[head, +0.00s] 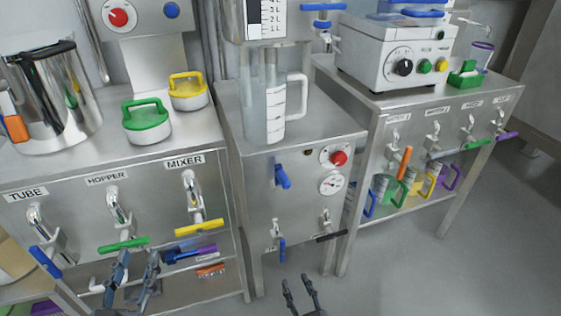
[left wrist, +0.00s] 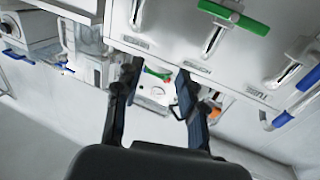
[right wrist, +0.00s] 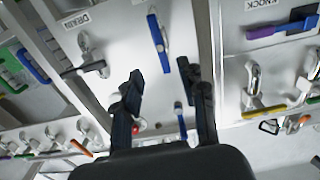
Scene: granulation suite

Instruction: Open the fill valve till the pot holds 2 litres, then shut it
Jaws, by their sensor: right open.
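The middle steel station (head: 300,215) has a blue lever (head: 282,177) high on its front, a blue-handled valve (head: 282,250) low at left and a black-handled valve (head: 330,237) low at right. The right wrist view reads DRAIN near the black handle (right wrist: 82,68); the low blue handle (right wrist: 158,42) hangs beside it. The other label is too small to read. A clear vessel with a handle (head: 298,98) and scale stands on top; its level is unclear. My right gripper (head: 299,287) is open and empty, below and right of the low blue handle. My left gripper (head: 137,268) is open and empty before the left station.
The left station (head: 60,190) has TUBE, HOPPER and MIXER valves with blue, green (head: 123,243) and yellow (head: 199,228) handles close to my left gripper. The right bench (head: 420,110) carries several more valves. Floor is free at right.

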